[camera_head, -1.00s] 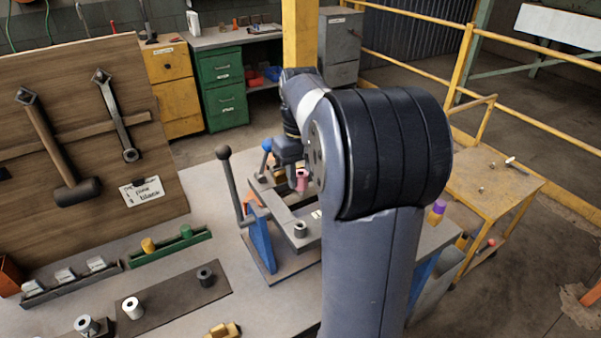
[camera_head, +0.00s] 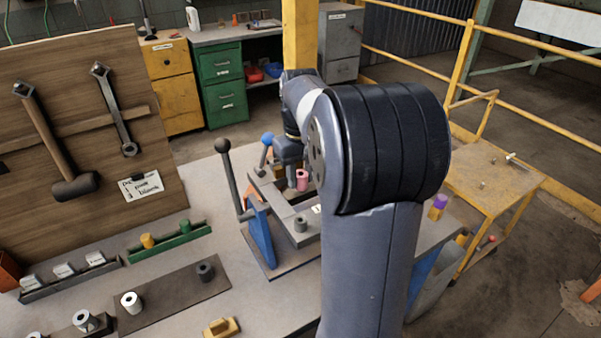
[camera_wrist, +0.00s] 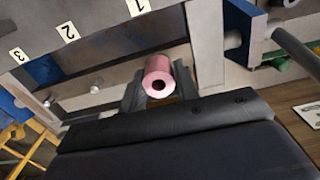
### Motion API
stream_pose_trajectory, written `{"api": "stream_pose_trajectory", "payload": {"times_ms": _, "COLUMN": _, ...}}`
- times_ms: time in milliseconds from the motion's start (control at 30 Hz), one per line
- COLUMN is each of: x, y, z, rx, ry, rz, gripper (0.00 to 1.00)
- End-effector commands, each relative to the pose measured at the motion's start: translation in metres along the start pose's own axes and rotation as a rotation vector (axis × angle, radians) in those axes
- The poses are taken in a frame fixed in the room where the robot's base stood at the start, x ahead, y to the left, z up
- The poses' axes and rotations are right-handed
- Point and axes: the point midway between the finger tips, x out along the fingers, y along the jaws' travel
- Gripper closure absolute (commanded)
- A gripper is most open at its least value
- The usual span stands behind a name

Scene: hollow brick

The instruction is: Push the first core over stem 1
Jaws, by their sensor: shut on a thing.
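The pink hollow core (camera_head: 302,180) is held upright at the fixture (camera_head: 268,205), the frame with the blue side plate and levers. In the wrist view the core (camera_wrist: 158,80) shows its dark round bore, between the fingers of my gripper (camera_wrist: 160,88). My gripper (camera_head: 295,170) is shut on it, partly hidden by my arm in the head view. The core lies below label 1 (camera_wrist: 137,6). Stem 1 itself is hidden by the core and gripper, so I cannot tell how far the core is over it.
Small pale stubs show near labels 2 (camera_wrist: 97,85) and 3 (camera_wrist: 47,100). A grey hollow piece (camera_head: 301,225) stands on the fixture's front bar. A black-knobbed lever (camera_head: 226,165) and a blue-knobbed lever (camera_head: 265,150) rise beside my gripper.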

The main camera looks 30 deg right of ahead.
Motion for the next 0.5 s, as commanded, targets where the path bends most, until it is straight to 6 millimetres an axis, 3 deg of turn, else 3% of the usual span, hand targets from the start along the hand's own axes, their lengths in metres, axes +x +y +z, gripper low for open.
{"api": "stream_pose_trajectory", "payload": {"times_ms": 500, "x": 0.0098, "y": 0.0001, "z": -0.0003, "rx": 0.0, "ry": 0.001, "rz": 0.0, "gripper": 0.93}}
